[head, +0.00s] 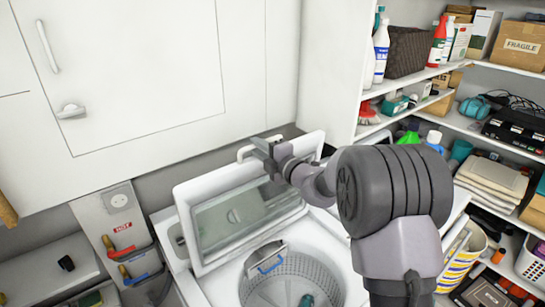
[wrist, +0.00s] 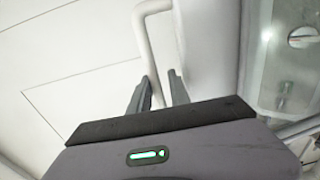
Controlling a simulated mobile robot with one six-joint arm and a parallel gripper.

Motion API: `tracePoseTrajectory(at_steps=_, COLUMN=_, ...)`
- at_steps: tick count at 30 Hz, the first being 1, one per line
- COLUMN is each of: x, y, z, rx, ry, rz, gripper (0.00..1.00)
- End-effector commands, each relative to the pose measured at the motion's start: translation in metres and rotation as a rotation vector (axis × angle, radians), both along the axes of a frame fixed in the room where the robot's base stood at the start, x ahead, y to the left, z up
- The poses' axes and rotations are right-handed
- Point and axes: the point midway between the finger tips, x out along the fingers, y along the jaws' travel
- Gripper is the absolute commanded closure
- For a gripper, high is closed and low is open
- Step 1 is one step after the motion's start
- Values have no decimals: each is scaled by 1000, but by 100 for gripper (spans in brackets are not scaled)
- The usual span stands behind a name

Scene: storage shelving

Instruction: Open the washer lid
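The washer lid (head: 182,212), a white frame with a clear window, stands raised and tilted back over the open tub (head: 285,285). A white bar handle (head: 243,152) runs along the lid's upper edge. My gripper (head: 264,150) is at that edge, by the right part of the handle. In the wrist view the handle (wrist: 150,45) passes between the two fingers of my gripper (wrist: 160,76). The fingers are apart, with a gap on the right side of the bar. Whether the left finger touches the bar is unclear.
White cabinet doors (head: 120,60) hang close behind the raised lid. Shelves on the right hold bottles, a cardboard box (head: 520,45) and folded cloths (head: 492,178). A wall panel with hot and cold valves (head: 118,215) is left of the washer.

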Motion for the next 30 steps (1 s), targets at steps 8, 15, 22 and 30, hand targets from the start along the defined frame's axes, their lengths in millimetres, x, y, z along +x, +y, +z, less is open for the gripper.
tracePoseTrajectory(at_steps=8, x=-60, y=-42, z=2, rx=1, ry=0, rz=-4, gripper=78)
tracePoseTrajectory(at_steps=15, x=-116, y=-79, z=5, rx=1, ry=1, rz=-3, gripper=78)
tracePoseTrajectory(at_steps=22, x=-135, y=-91, z=6, rx=1, ry=1, rz=0, gripper=78)
tracePoseTrajectory(at_steps=30, x=-138, y=-88, z=5, rx=-19, ry=-9, rz=12, gripper=78)
